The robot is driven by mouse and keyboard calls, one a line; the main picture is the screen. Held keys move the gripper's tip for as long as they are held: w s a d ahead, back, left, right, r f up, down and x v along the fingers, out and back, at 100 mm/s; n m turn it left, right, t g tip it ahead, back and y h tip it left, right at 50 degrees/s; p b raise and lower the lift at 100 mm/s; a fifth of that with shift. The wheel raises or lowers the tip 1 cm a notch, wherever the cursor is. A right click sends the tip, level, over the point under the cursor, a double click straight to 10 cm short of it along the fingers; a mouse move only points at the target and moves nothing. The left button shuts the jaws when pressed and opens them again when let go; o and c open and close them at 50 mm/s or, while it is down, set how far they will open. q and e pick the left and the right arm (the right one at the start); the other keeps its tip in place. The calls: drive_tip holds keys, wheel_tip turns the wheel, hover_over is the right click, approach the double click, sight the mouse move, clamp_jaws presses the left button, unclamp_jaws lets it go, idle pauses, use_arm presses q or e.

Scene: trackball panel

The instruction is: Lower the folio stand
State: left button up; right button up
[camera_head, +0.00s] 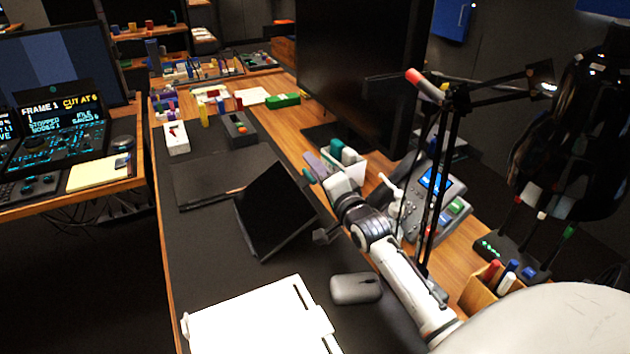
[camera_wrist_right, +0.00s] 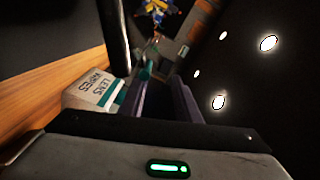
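The folio stand (camera_head: 272,208) is a black panel propped up at a slant on the dark desk mat, in the middle of the head view. Its lower edge and a thin support show at its right. My right gripper (camera_head: 314,167) is beyond the panel's upper right edge, apart from it as far as I can see. In the right wrist view its two purple-grey fingers (camera_wrist_right: 160,92) stand apart with a dark gap between them, and nothing shows held. The folio stand is not clear in that view. My left gripper is not in view.
A white lens wipes box (camera_wrist_right: 95,90) is close to the fingers. A large monitor (camera_head: 360,70), a phone (camera_head: 435,185) and a lamp arm (camera_head: 445,150) crowd the right.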

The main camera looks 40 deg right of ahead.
wheel_tip(320, 180, up, 5)
drive_tip(key=shift+f, duration=0.1)
drive_tip(key=shift+s+p, duration=0.2)
drive_tip(key=shift+p, duration=0.15)
drive_tip(key=c, duration=0.5)
drive_tip(key=s+n+p, duration=0.1)
drive_tip(key=n, duration=0.1)
drive_tip(key=s+a+n+p, duration=0.1)
drive_tip(key=n, duration=0.1)
drive_tip(key=s+f+n+g+p, duration=0.1)
drive_tip(key=s+n, duration=0.1)
drive_tip(key=shift+a+f, duration=0.1)
drive_tip(key=shift+a, duration=0.1)
clamp_jaws()
drive_tip(key=s+a+f+n+g+p, duration=0.1)
drive_tip(key=s+n+g+p, duration=0.15)
drive_tip(key=s+n, duration=0.45)
drive_tip(key=w+d+f+n, duration=0.2)
drive_tip(key=w+f, duration=0.5)
drive_tip(key=w, duration=0.2)
drive_tip(key=shift+w+d+t+p, duration=0.25)
drive_tip(key=shift+d+t+p, duration=0.1)
drive_tip(key=shift+p, duration=0.1)
